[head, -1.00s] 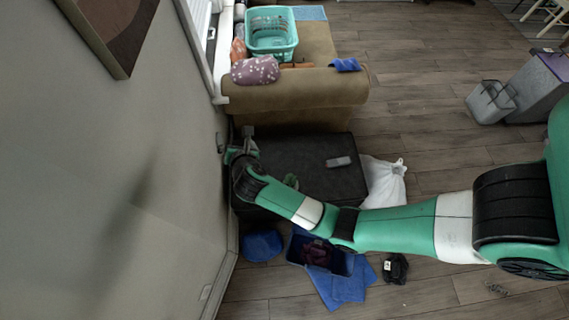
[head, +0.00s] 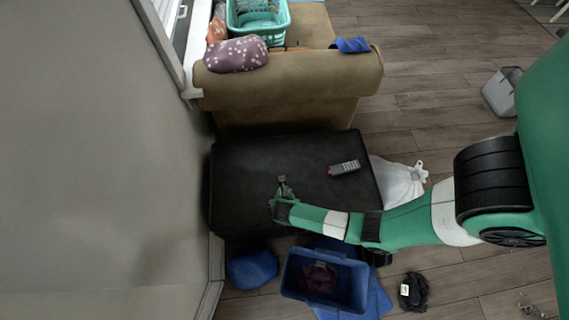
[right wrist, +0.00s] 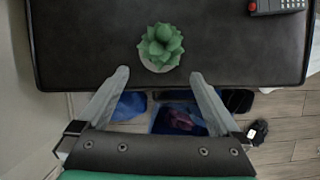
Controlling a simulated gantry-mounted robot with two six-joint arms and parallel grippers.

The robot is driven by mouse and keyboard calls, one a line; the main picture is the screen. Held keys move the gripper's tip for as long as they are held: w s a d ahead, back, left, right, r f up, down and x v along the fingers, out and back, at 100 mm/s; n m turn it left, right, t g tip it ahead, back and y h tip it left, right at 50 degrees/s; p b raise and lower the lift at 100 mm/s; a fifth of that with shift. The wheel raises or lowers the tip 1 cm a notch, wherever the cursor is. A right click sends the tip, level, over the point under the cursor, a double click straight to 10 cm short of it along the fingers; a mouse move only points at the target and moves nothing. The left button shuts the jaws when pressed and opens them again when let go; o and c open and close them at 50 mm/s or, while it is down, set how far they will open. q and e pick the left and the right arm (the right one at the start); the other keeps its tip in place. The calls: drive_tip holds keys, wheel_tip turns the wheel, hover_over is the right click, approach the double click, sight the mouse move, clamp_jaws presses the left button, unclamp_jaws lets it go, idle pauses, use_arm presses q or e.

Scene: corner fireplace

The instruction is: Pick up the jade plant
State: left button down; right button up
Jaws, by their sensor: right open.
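The jade plant (right wrist: 160,47) is a small green rosette in a pale pot. It stands upright on the black ottoman (right wrist: 90,50), close to its edge. In the right wrist view my right gripper (right wrist: 159,76) is open and empty. Its fingertips point towards the plant, one to each side, with the plant just beyond them. In the head view the right gripper (head: 283,183) is over the ottoman and I cannot clearly tell the plant apart from it there. My left gripper is not in view.
A blue bin (head: 292,275) stands in front, beside a blue pouf (head: 252,268). A white bag (head: 398,182) is at the right. A tan sofa (head: 300,85) stands behind, and a wall is at left.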

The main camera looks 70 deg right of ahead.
drive_tip(key=b+x, duration=0.3)
drive_tip(key=x, duration=0.2)
drive_tip(key=shift+a+f+b, duration=0.15)
drive_tip(key=shift+f+b, duration=0.15)
drive_tip(key=shift+b, duration=0.05)
drive_tip(key=shift+d+f, duration=0.25)
drive_tip(key=shift+d, duration=0.05)
drive_tip(key=b+x, duration=0.5)
drive_tip(key=shift+d, duration=0.3)
drive_tip(key=shift+r, duration=0.1)
drive_tip(key=c, duration=1.4)
drive_tip(key=shift+o, duration=0.2)
drive_tip(key=shift+r+p, duration=0.15)
drive_tip(key=shift+p, duration=0.15)
